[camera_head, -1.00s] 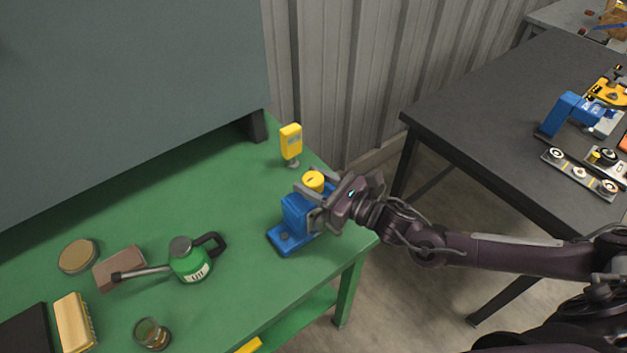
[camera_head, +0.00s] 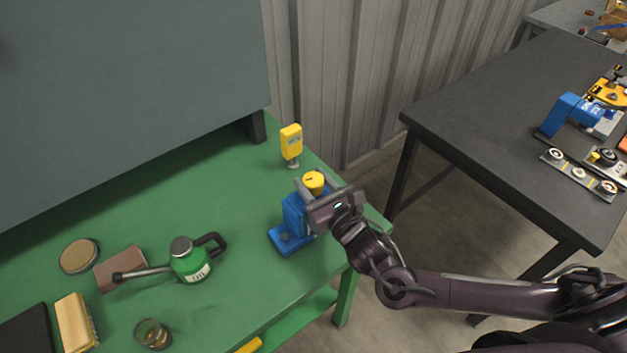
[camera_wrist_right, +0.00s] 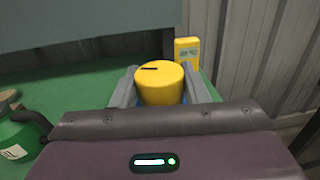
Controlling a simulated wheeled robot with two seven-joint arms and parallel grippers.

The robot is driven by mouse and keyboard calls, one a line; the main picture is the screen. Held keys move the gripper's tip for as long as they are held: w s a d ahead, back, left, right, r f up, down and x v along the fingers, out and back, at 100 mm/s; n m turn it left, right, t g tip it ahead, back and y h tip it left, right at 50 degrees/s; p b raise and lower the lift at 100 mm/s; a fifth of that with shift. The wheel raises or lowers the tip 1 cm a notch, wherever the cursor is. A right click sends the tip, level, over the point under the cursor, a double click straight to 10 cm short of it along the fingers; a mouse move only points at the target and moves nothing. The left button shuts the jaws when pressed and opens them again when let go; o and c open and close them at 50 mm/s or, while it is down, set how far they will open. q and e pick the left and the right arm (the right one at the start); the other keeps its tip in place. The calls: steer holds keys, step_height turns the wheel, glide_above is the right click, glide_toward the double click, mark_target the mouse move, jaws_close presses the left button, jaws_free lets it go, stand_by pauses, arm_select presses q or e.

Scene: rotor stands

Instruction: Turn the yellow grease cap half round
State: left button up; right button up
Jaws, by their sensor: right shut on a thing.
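The yellow grease cap (camera_head: 313,182) sits on top of the blue rotor stand (camera_head: 291,228) near the right end of the green bench. It also shows in the right wrist view (camera_wrist_right: 160,84), with a dark mark on its top pointing left of centre. My right gripper (camera_head: 313,186) is shut on the cap, one finger on each side of it. In the right wrist view the fingers (camera_wrist_right: 158,88) flank the cap. The gripper body hides part of the stand. My left gripper is not in view.
A yellow meter (camera_head: 291,143) stands behind the cap on the green bench (camera_head: 240,310). A green oil can (camera_head: 190,262), a brown block (camera_head: 121,268) and a round tin (camera_head: 79,256) lie to the left. A dark table (camera_head: 480,110) with blue parts stands at right.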

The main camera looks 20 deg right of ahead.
steer(key=m+h+p, duration=0.1)
steer(key=m+h, duration=0.1)
steer(key=h, duration=0.1)
steer(key=shift+a+r+t, duration=0.1)
steer(key=shift+r+t, duration=0.05)
steer(key=shift+t, duration=0.15)
steer(key=m+h+p, duration=0.2)
steer(key=h+p, duration=0.1)
steer(key=h, duration=0.1)
steer(key=shift+r+m, duration=0.1)
steer(key=shift+m, duration=0.2)
steer(key=shift+m+g+h+p, duration=0.7)
steer(key=shift+m+h+p, duration=0.6)
steer(key=shift+h, duration=0.8)
steer(key=shift+f+h, duration=0.2)
steer(key=shift+h, duration=0.1)
steer(key=o, duration=1)
steer(key=shift+c, duration=0.2)
